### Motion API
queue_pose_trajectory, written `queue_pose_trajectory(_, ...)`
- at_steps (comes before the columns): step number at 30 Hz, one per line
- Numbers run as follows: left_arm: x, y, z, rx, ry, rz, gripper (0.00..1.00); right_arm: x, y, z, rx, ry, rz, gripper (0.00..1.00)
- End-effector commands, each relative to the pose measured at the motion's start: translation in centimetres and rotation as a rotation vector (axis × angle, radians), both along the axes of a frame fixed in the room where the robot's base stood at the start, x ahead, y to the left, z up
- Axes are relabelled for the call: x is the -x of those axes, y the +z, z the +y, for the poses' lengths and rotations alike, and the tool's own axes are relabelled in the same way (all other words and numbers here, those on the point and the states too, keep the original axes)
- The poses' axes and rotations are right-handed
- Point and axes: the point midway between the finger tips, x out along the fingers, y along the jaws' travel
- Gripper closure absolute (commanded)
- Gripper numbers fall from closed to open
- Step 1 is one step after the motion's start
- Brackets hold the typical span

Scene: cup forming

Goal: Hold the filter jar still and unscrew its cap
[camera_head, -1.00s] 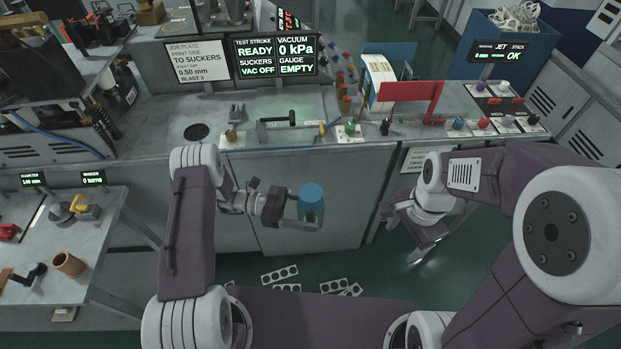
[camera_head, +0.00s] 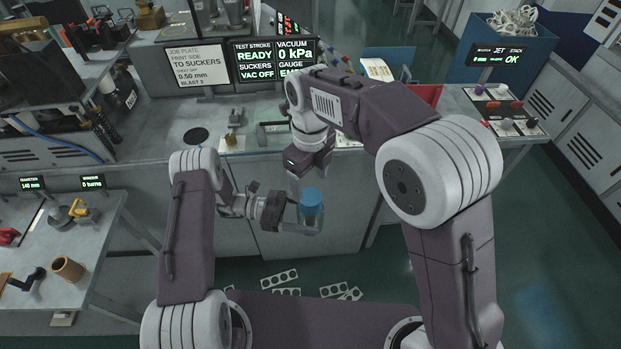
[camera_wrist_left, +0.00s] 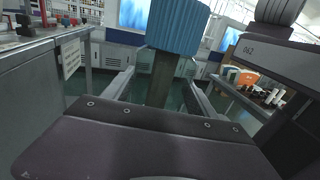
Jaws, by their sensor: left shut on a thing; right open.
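The filter jar (camera_head: 309,214) is a small clear jar with a blue cap (camera_head: 311,196), upright in front of the bench. My left gripper (camera_head: 304,222) is shut on the jar's body, below the cap. In the left wrist view the ribbed blue cap (camera_wrist_left: 180,30) stands at the top centre, above the jar's dark body (camera_wrist_left: 163,78), between the fingers. My right gripper (camera_head: 304,184) is open, just above and behind the cap in the picture, pointing down. Its fingers are partly hidden, and I cannot tell whether they touch the cap.
The bench (camera_head: 240,180) with controls and displays stands behind the jar. A side table (camera_head: 100,235) at the left holds a brown cup (camera_head: 68,268) and tools. Several white perforated strips (camera_head: 279,278) lie on the floor.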

Motion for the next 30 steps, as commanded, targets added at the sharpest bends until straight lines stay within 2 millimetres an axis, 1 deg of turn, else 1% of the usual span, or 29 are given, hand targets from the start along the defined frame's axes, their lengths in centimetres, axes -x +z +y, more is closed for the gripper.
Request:
queue_pose_trajectory(2, 0.0, 0.1, 0.0, 0.001, 0.0, 0.0, 1.0, 0.0, -0.6, -0.1, 0.002, -0.001, 0.003, 0.29)
queue_pose_trajectory(4, 0.0, 0.1, 0.0, 0.001, 0.0, 0.0, 1.0, 0.0, -1.6, -0.1, 0.002, -0.001, 0.004, 0.29)
queue_pose_trajectory(9, 0.0, 0.1, 0.0, 0.001, 0.0, -0.001, 1.0, 0.1, -4.9, -0.1, 0.002, -0.001, 0.004, 0.29)
queue_pose_trajectory(13, 0.0, 0.1, 0.0, 0.001, 0.0, 0.0, 1.0, 0.0, -6.8, -0.1, 0.001, -0.002, 0.002, 0.29)
queue_pose_trajectory(18, 0.0, 0.1, 0.0, 0.001, 0.0, 0.0, 1.0, 0.0, -7.9, -0.1, 0.0, -0.002, 0.001, 0.29)
queue_pose_trajectory(24, 0.0, 0.1, 0.0, 0.001, 0.0, -0.001, 1.0, 0.0, -8.0, -0.1, 0.0, -0.002, 0.0, 0.29)
queue_pose_trajectory(25, 0.0, 0.1, 0.0, 0.001, 0.0, -0.001, 1.0, 0.0, -8.0, -0.1, 0.0, -0.002, 0.0, 0.32)
queue_pose_trajectory(26, 0.0, 0.1, 0.0, 0.001, 0.0, -0.001, 1.0, 0.0, -8.0, -0.1, 0.0, -0.002, 0.0, 0.4)
queue_pose_trajectory(27, 0.0, 0.1, 0.0, 0.001, 0.0, -0.001, 1.0, 0.0, -8.0, -0.1, 0.0, -0.002, 0.0, 0.51)
queue_pose_trajectory(29, 0.0, 0.1, 0.0, 0.001, 0.0, 0.0, 1.0, 0.0, -7.9, -0.1, 0.0, -0.002, 0.0, 0.68)
queue_pose_trajectory(30, 0.0, 0.1, 0.0, 0.001, 0.0, -0.001, 1.0, -0.1, -7.9, -0.1, -0.001, -0.002, -0.001, 0.79)
